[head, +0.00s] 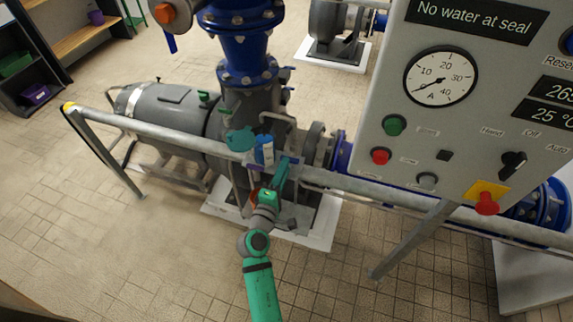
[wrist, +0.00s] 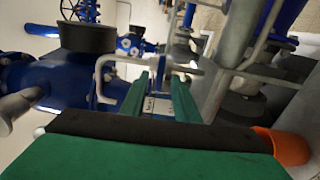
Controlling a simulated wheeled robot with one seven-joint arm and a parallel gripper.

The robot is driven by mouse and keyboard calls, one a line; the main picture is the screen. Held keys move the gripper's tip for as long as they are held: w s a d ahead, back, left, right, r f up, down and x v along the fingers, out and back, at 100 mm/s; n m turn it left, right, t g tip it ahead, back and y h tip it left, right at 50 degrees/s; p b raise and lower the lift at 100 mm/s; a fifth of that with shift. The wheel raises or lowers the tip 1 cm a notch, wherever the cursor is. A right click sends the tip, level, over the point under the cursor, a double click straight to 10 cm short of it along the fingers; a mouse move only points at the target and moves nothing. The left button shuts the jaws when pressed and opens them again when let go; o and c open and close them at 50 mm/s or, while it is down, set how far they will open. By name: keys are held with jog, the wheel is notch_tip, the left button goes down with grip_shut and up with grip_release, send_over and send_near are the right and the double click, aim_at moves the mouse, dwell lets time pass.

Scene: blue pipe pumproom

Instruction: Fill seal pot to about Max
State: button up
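A small blue-and-white container (head: 264,151) stands by the rail in front of the pump in the head view. It may be the seal pot, but its level is too small to read. A teal piece (head: 240,140) is just left of it. My gripper (head: 281,170) is right beside and below the container, at the rail. In the wrist view its two green fingers (wrist: 162,82) stand apart, pointing toward a pale grey bent bar (wrist: 105,80). A small labelled piece (wrist: 157,106) shows between them. I cannot tell whether they touch anything.
A grey control panel (head: 460,130) at the right reads "No water at seal". It carries a dial (head: 440,77), buttons and a red emergency stop (head: 487,204). A grey rail (head: 180,142) runs across in front of the pump motor (head: 165,112). Tiled floor at the lower left is clear.

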jog(key=v, duration=0.8)
jog(key=shift+s+d, duration=0.2)
jog(key=s+f+m+g+y, duration=0.1)
jog(key=s+f+m+y, duration=0.15)
jog(key=s+f, duration=0.45)
jog(key=s+f+m+g+y, duration=0.1)
jog(key=s+f+m+y, duration=0.15)
jog(key=s, duration=0.85)
jog(key=s+d+r+m, duration=0.1)
jog(key=s+r+m, duration=0.3)
jog(key=s, duration=0.5)
jog(key=s+d+r+m, duration=0.2)
jog(key=s+r+m, duration=0.2)
jog(key=s, duration=0.5)
jog(key=shift+r+m+y, duration=0.25)
jog(key=shift+m+y, duration=0.05)
jog(key=shift+m, duration=0.6)
jog(key=shift+w+d, duration=0.1)
jog(key=shift+w, duration=0.05)
